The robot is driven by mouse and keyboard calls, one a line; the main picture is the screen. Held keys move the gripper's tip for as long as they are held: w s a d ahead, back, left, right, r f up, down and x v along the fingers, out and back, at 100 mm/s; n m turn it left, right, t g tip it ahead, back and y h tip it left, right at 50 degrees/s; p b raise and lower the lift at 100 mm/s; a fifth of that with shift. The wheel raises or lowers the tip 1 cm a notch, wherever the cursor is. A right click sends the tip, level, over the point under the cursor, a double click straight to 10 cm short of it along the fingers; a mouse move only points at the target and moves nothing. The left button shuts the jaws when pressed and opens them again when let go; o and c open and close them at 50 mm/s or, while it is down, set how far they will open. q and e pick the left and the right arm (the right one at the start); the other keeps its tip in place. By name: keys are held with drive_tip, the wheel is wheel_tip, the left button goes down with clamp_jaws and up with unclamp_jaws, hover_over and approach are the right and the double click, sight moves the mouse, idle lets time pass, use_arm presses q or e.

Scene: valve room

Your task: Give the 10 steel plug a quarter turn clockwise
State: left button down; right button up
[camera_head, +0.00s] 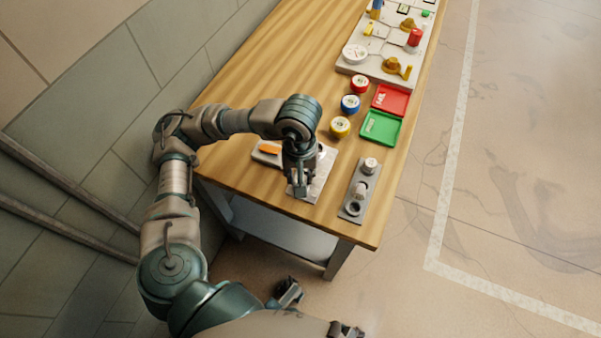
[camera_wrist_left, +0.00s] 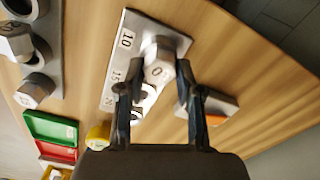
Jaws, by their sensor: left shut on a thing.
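A pale metal plate (camera_wrist_left: 126,52) marked 10 and 15 lies on the wooden bench; it also shows in the head view (camera_head: 317,184). The 10 steel plug (camera_wrist_left: 157,71), a hex-headed plug, stands in it beside the 10 mark. My left gripper (camera_wrist_left: 153,82) is shut on this plug from above, one finger on each side. In the head view my left gripper (camera_head: 300,186) points down at the plate and hides the plug. Another steel piece partly shows below the plug in the wrist view, mostly hidden by a finger.
A grey plate (camera_head: 351,207) with steel fittings stands right of the gripper. A small block with an orange part (camera_head: 269,147) lies left. Red (camera_head: 391,100) and green (camera_head: 381,128) trays, coloured round pieces and a valve board (camera_head: 379,70) lie farther up the bench.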

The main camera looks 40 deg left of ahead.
use_arm(q)
drive_tip(key=shift+s+f, duration=0.1)
drive_tip(key=shift+f, duration=0.15)
use_arm(e)
drive_tip(key=shift+s+f, duration=0.15)
